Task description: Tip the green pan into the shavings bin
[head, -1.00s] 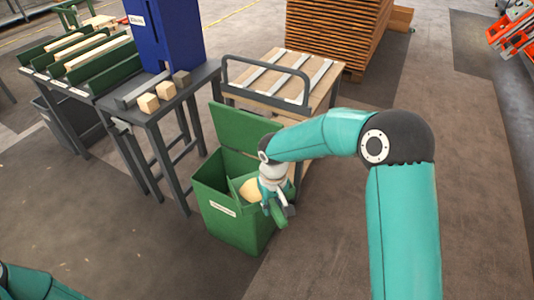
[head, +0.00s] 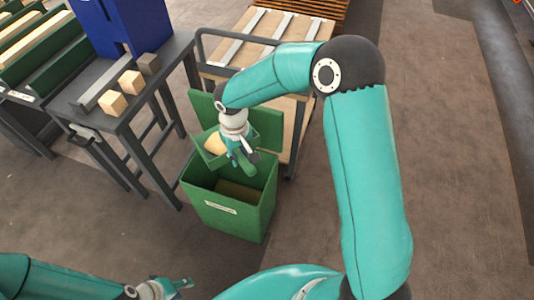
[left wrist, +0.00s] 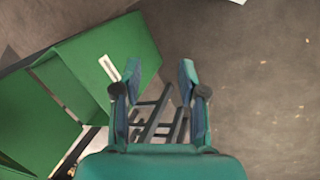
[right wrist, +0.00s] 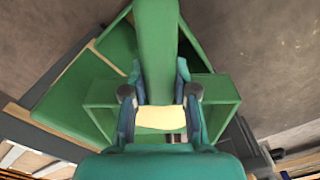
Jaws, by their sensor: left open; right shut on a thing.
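The green pan (head: 209,160) holds pale shavings (head: 215,143) and is over the back part of the shavings bin's mouth. My right gripper (head: 243,157) is shut on its handle (right wrist: 156,40); the shavings also show in the right wrist view (right wrist: 160,117). I cannot tell how far the pan is tilted. The green shavings bin (head: 238,220) stands on the floor with its lid (head: 267,125) open at the back and a brownish patch inside. My left gripper (head: 182,286) is open and empty, low at the front left; its fingers show in the left wrist view (left wrist: 152,85).
A dark metal table (head: 80,110) with wooden blocks (head: 131,82) stands left of the bin. A cart (head: 290,100) with a rail and pale slats is behind the bin. Floor (head: 450,200) to the right is clear.

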